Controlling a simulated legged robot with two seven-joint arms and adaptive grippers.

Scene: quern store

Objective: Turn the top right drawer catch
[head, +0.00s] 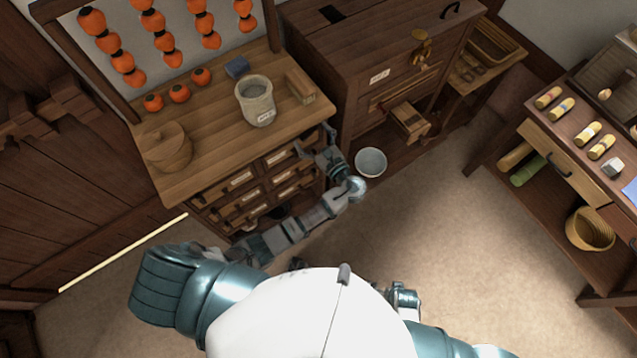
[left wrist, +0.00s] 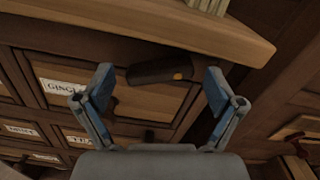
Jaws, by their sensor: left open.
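The top right drawer (left wrist: 135,98) has a white label starting "GING" and sits just under the overhanging tabletop in the left wrist view. The drawer catch (left wrist: 150,73) is a dark wooden bar with an orange dot near its right end. It lies nearly level, slightly tilted, across the drawer's upper right part. My left gripper (left wrist: 160,85) is open, one finger left of the catch and one right; I cannot tell whether either touches it. In the head view my left gripper (head: 315,140) is at the cabinet's right front corner and hides the catch. My right gripper is not in view.
The cabinet's wooden top (head: 215,125) overhangs the drawers and bears a labelled crock (head: 257,112) and a round lidded box (head: 168,148). A darker chest (head: 385,50) stands right of the cabinet.

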